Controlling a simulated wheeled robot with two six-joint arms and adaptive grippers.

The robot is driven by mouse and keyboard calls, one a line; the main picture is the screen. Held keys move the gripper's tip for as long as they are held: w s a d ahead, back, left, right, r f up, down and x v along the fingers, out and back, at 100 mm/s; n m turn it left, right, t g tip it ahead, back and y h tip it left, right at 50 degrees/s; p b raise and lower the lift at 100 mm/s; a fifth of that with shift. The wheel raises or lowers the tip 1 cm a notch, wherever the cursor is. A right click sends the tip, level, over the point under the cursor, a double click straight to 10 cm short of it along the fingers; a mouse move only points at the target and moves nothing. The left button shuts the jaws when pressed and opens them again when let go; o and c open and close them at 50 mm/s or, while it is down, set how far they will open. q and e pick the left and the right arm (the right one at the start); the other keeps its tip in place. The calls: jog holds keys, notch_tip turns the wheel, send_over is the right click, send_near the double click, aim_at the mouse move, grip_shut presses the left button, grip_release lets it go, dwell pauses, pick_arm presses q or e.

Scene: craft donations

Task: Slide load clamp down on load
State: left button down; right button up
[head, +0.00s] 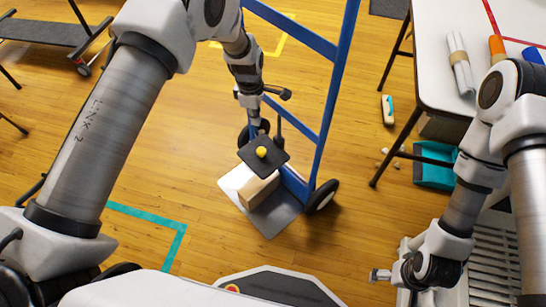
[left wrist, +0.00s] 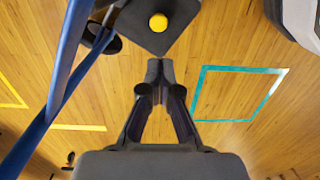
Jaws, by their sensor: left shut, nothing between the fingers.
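A blue hand truck (head: 326,110) stands on the wood floor; its blue frame also shows in the left wrist view (left wrist: 62,85). A cream box, the load (head: 258,192), sits on its grey toe plate (head: 270,222). The load clamp is a dark plate (head: 273,164) with a yellow knob, seen over the box's far end; I cannot tell the gap between them. The clamp also shows in the left wrist view (left wrist: 178,30). My left gripper (head: 258,122) is shut and empty, just beside the clamp, its tips (left wrist: 160,66) pointing toward the plate. My right gripper (head: 380,275) is low at right, far from the truck.
Teal tape (head: 180,240) marks the floor left of the truck. Open floor lies around the truck's left.

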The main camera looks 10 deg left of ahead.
aim_at(259, 150)
pick_arm(q)
notch_tip(259, 150, down, 14)
jog(key=b, duration=0.4)
jog(key=shift+d+f, duration=0.1)
jog(key=shift+f, duration=0.05)
pick_arm(e)
jog(key=f, duration=0.5)
jog(key=shift+s+a+f, duration=0.15)
jog(key=shift+s+f, duration=0.05)
jog(key=shift+f, duration=0.1)
pick_arm(q)
notch_tip(259, 150, down, 16)
jog(key=b, duration=1.1)
pick_arm(e)
notch_tip(259, 150, down, 11)
